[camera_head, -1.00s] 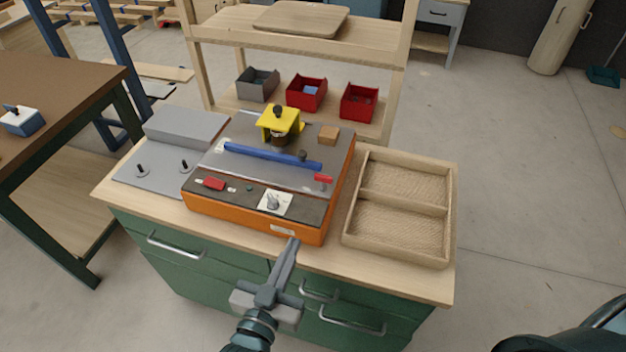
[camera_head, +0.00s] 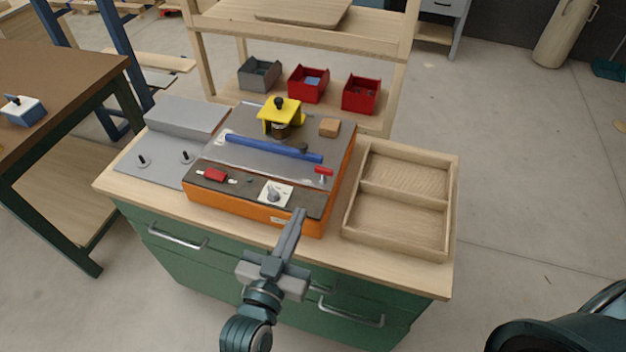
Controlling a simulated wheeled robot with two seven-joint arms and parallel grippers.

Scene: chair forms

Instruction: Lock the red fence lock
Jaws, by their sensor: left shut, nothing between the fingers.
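The red fence lock (camera_head: 323,171) is a small red handle on a short pale post. It sits at the right front of the orange-sided machine (camera_head: 270,216), near the right end of the blue fence bar (camera_head: 272,148). My left gripper (camera_head: 299,214) is shut and empty. Its fingertips point up the picture, overlapping the machine's front edge, below and a little left of the red lock. They look apart from the lock. My right gripper does not show.
A red switch (camera_head: 214,175) and a white dial plate (camera_head: 275,194) are on the machine's front panel. A yellow guard (camera_head: 281,115) and a wooden block (camera_head: 330,128) stand farther back. An empty two-part wooden tray (camera_head: 398,243) lies to the right.

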